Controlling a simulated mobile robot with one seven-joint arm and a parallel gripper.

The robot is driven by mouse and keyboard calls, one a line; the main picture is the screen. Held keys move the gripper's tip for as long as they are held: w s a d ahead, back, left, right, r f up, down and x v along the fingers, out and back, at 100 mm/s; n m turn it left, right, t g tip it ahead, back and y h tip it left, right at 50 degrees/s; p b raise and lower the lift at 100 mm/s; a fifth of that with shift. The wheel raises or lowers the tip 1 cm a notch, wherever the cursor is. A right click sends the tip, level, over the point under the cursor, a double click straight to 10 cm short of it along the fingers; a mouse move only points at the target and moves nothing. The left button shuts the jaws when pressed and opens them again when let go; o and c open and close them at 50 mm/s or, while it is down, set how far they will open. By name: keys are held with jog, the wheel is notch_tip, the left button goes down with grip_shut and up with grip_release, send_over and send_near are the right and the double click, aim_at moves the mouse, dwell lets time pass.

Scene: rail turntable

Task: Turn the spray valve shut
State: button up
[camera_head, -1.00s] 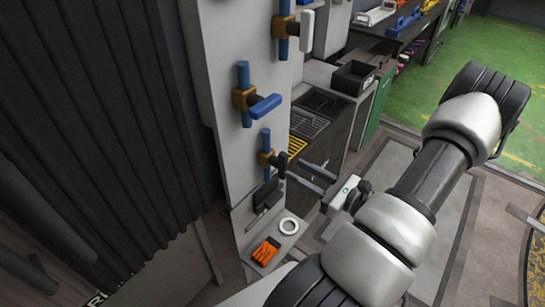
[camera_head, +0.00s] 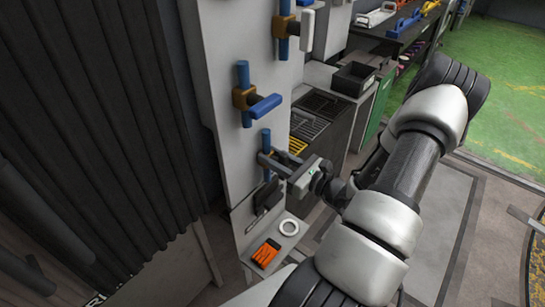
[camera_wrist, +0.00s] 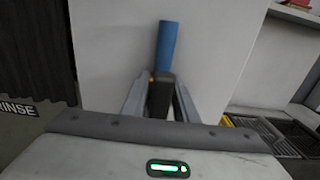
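Three valves sit one above another on the pale panel (camera_head: 228,120), each on a blue pipe. The top one has a white handle (camera_head: 307,30), the middle one a blue handle (camera_head: 264,106). The lowest valve, on its blue pipe (camera_head: 265,140), has a dark handle (camera_wrist: 160,97). I cannot read which valve is the spray valve. My gripper (camera_head: 275,159) is at the lowest valve. In the wrist view its fingers (camera_wrist: 160,100) stand apart on either side of the dark handle, with no clear contact. The fingers hide most of this valve in the head view.
A counter with black grates (camera_head: 318,108) is at the right. A dark ribbed curtain (camera_head: 90,120) is at the left.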

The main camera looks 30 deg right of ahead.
grip_shut()
jog(key=shift+m+p, duration=0.3)
jog(key=shift+p, duration=0.05)
jog(key=m+p, duration=0.2)
jog(key=shift+d+r+m, duration=0.1)
jog(key=shift+d+m, duration=0.1)
jog(key=shift+m, duration=0.2)
jog(key=m+p, duration=0.2)
jog(key=m, duration=0.2)
jog(key=shift+w+d+f+m+p, duration=0.2)
jog(key=shift+d+m+p, duration=0.1)
jog(key=shift+p, duration=0.1)
jog(key=m+p, duration=0.1)
jog(key=m, duration=0.1)
jog(key=m+p, duration=0.1)
jog(key=m, duration=0.2)
jog(key=shift+d+f, duration=0.1)
jog(key=shift+f, duration=0.3)
jog(key=shift+f+m+p, duration=0.2)
jog(key=shift+m, duration=1)
jog(key=shift+f+m+p, duration=0.15)
jog(key=shift+m+p, duration=0.05)
jog(key=shift+m, duration=1)
